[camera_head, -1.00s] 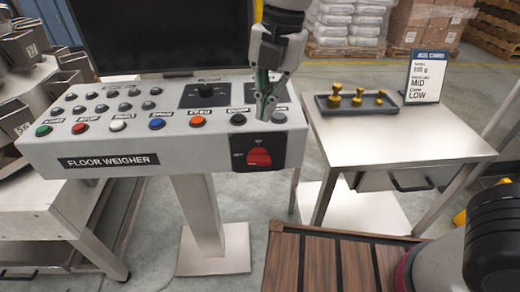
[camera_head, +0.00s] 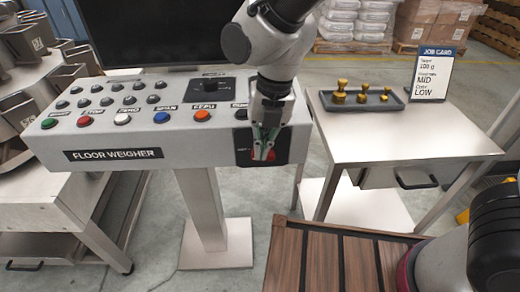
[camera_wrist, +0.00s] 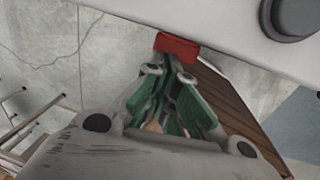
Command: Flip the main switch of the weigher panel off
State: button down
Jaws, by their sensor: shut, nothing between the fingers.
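The weigher panel (camera_head: 185,148) is a light grey box on a post, labelled FLOOR WEIGHER. Its main switch (camera_head: 270,155) is a red rotary handle on a black plate (camera_head: 243,157) on the panel's front face, at the right. My gripper (camera_head: 263,156) is shut and empty, in front of the switch, and hides much of it. In the wrist view the red switch (camera_wrist: 177,46) shows just beyond my green fingertips (camera_wrist: 174,62). I cannot tell whether they touch it. The handle's setting and its markings are mostly hidden.
Several coloured buttons (camera_head: 122,119) and dark buttons line the panel top. A side table (camera_head: 400,143) to the right bears a tray with brass weights (camera_head: 361,97) and a job card (camera_head: 433,73). A dark screen (camera_head: 150,33) stands behind the panel.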

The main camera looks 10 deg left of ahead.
jog(key=shift+a+f, duration=0.15)
jog(key=shift+f, duration=0.85)
jog(key=shift+s+a+f, duration=0.15)
jog(key=shift+s+f, duration=0.05)
jog(key=shift+f, duration=0.3)
